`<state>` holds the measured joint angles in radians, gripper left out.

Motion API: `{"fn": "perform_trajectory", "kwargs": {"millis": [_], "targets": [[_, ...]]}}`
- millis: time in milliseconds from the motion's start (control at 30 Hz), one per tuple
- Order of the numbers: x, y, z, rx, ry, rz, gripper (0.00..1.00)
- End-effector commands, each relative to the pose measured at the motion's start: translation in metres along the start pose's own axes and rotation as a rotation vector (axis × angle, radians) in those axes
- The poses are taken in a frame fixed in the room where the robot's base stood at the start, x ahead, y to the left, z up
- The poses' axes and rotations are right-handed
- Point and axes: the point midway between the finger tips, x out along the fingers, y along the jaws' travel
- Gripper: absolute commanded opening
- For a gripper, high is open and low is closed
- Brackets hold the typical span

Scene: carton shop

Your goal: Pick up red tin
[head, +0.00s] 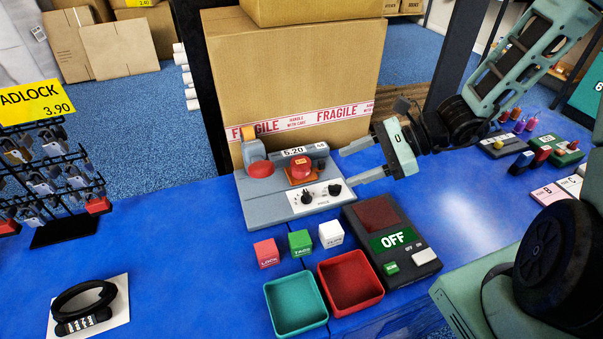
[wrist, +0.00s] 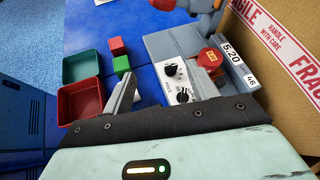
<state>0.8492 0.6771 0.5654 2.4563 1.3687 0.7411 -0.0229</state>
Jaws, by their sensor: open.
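A round red piece with a small label on top (head: 301,166) sits on an orange base on the grey control panel (head: 262,208); it also shows in the wrist view (wrist: 210,57). It may be the red tin, but I cannot tell for sure. An open, square red tray (head: 350,284) stands at the panel's front; it is at the left in the wrist view (wrist: 80,100). My gripper (head: 350,163) is open and empty, just right of the round red piece and above the panel's right end. Its fingers (wrist: 160,88) are apart in the wrist view.
A teal tray (head: 296,304) touches or nearly touches the red one. Red, green and white cubes (head: 301,243) stand behind them. A dark device reading OFF (head: 392,240) is at right. A large carton (head: 300,75) stands behind the panel. The blue table's left middle is clear.

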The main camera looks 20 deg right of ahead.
Motion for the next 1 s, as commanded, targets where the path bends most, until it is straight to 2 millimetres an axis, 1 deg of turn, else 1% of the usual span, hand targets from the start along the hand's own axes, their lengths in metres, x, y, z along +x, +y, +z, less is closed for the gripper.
{"fn": "perform_trajectory", "kwargs": {"millis": [33,133,200,267,367,467,800,900,1000], "targets": [[-0.006,-0.01,-0.019,0.083,-0.019,-0.073,0.58],[-0.02,-0.026,-0.041,0.209,-0.05,-0.187,0.58],[-0.027,-0.034,-0.051,0.268,-0.066,-0.242,0.58],[-0.032,-0.038,-0.057,0.302,-0.075,-0.275,0.58],[-0.031,-0.042,-0.062,0.328,-0.082,-0.298,0.58],[-0.019,-0.046,-0.062,0.33,-0.084,-0.299,0.58],[0.049,-0.067,-0.059,0.328,-0.083,-0.294,0.58],[0.065,-0.072,-0.058,0.328,-0.083,-0.295,0.58],[0.075,-0.076,-0.058,0.327,-0.081,-0.296,0.58]]}}
